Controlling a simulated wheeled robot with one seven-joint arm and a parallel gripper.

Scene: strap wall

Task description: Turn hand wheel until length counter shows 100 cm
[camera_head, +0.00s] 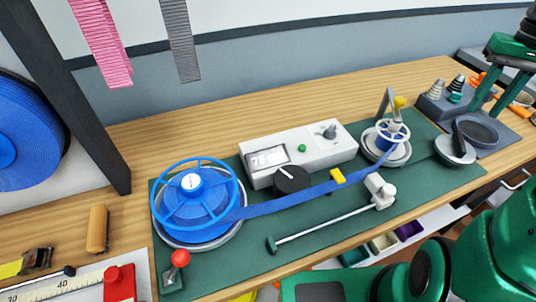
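A white counter box (320,150) stands mid-bench with a small display (268,158); its digits look like 78 but are too small to read surely. A blue strap (290,201) runs from the large blue reel (195,205) at left, past a black roller (291,179), to a small spool at right. My green gripper (487,108) is at the upper right, fingers apart and pointing down. It appears empty, right of the hand wheel and apart from it.
A green mat (330,225) carries the devices. A rod with a green end (271,244) and a red-knobbed lever (180,259) stand in front. A dark tray (497,136) lies near my gripper. A dark post (75,100) rises at left. The bench behind the counter is clear.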

